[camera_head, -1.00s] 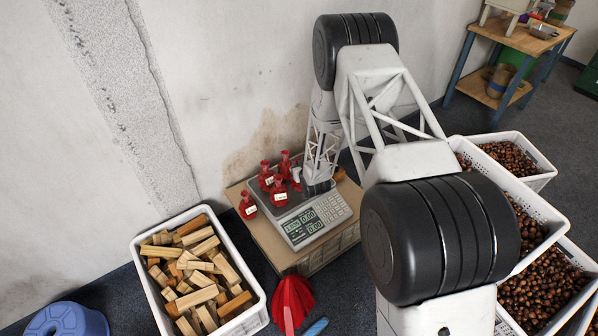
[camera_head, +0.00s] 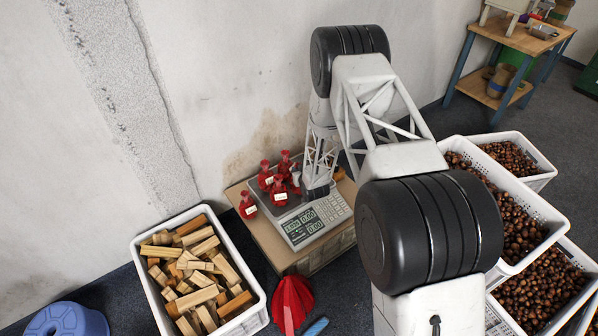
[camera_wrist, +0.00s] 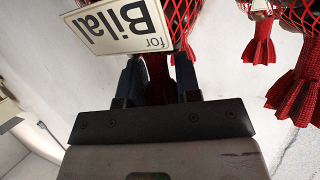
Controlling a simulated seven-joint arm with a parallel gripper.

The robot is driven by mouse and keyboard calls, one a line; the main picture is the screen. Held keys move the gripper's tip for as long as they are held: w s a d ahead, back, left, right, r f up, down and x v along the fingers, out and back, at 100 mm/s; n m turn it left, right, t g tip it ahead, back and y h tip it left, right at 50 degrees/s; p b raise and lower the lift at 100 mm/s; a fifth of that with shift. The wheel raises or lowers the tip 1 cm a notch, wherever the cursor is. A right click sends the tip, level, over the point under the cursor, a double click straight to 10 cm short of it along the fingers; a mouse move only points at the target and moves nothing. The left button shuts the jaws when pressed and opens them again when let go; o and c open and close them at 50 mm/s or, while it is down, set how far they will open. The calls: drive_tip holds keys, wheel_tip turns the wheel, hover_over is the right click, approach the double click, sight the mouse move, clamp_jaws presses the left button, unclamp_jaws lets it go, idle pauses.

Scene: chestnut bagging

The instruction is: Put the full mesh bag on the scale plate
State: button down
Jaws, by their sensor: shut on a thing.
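In the wrist view my gripper (camera_wrist: 158,82) is shut on the neck of a red mesh bag (camera_wrist: 190,12). The bag's white tag (camera_wrist: 122,25) reads "for Bilal". In the head view several small red tagged bags, one of them here (camera_head: 265,178), stand close together on or over the scale plate (camera_head: 291,207). My gripper is mostly hidden behind my arm at the plate's right side. I cannot tell which bag there is the held one, or whether it touches the plate.
The scale's keypad and display (camera_head: 303,226) face front. Another red bag (camera_head: 248,206) stands on the box left of the scale. A crate of wood blocks (camera_head: 140,262) is at lower left, a red funnel-like thing (camera_head: 292,302) in front, and chestnut crates (camera_head: 541,168) at right.

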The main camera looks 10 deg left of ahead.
drive_tip(key=shift+f, duration=0.25)
drive_tip(key=c, duration=0.8)
unclamp_jaws()
drive_tip(key=shift+r, duration=0.1)
drive_tip(key=v, duration=1.2)
idle(0.5)
